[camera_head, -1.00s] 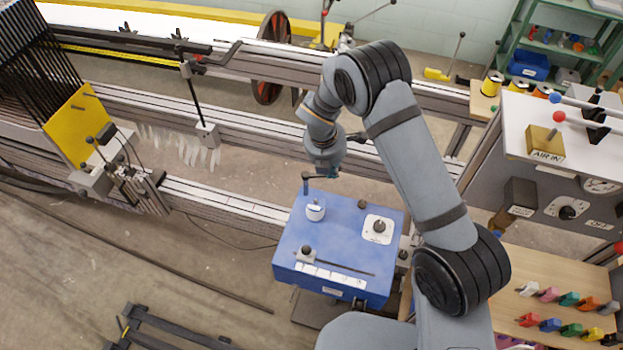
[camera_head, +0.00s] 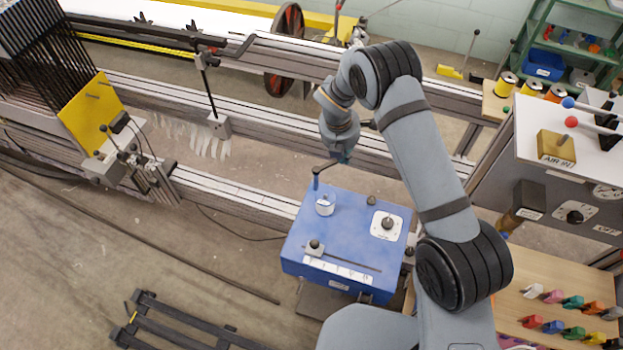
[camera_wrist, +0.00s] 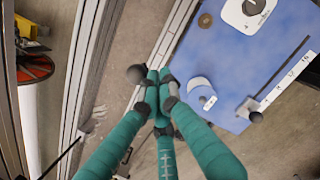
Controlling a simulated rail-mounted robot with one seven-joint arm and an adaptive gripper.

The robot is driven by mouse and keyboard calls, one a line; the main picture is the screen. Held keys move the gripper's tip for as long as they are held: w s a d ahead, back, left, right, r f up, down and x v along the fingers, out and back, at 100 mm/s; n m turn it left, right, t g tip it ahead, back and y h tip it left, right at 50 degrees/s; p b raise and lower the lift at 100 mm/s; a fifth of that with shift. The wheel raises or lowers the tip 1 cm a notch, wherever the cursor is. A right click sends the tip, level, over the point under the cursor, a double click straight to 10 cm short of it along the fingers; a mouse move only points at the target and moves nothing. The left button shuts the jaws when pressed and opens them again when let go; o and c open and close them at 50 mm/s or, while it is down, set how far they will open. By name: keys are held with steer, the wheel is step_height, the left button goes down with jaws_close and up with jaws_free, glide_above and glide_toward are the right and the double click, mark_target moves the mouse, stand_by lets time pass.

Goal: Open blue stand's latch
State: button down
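The blue stand (camera_head: 345,240) is a blue box below my arm in the head view, and its top (camera_wrist: 230,60) fills the upper right of the wrist view. A thin crank-like lever (camera_head: 317,180), apparently the latch, rises at its far left corner, beside a white cylinder (camera_head: 325,205). Its bent arm runs toward my gripper (camera_head: 341,158), which hangs just past the stand's far edge. In the wrist view, my gripper's teal fingers (camera_wrist: 160,82) converge with tips together, next to a dark round knob (camera_wrist: 137,74). Whether they hold part of the lever is hidden.
A white plate with a dark knob (camera_head: 386,226) and a slider (camera_head: 315,247) are on the stand's top. Long metal rails (camera_head: 240,202) run behind and left. A grey control cabinet (camera_head: 540,190) stands at the right.

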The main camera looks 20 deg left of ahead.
steer(key=shift+s, duration=0.1)
stand_by(0.3)
steer(key=s+r+b, duration=0.1)
steer(key=s+r, duration=0.2)
steer(key=r, duration=0.2)
steer(key=s+d+r+b, duration=0.1)
steer(key=s+r, duration=0.2)
steer(key=r, duration=0.2)
steer(key=shift+d+r, duration=0.15)
steer(key=shift+r, duration=0.1)
steer(key=a+x, duration=0.2)
steer(key=x, duration=0.8)
steer(key=shift+s+f, duration=0.25)
steer(key=shift+f, duration=0.15)
steer(key=shift+w, duration=0.1)
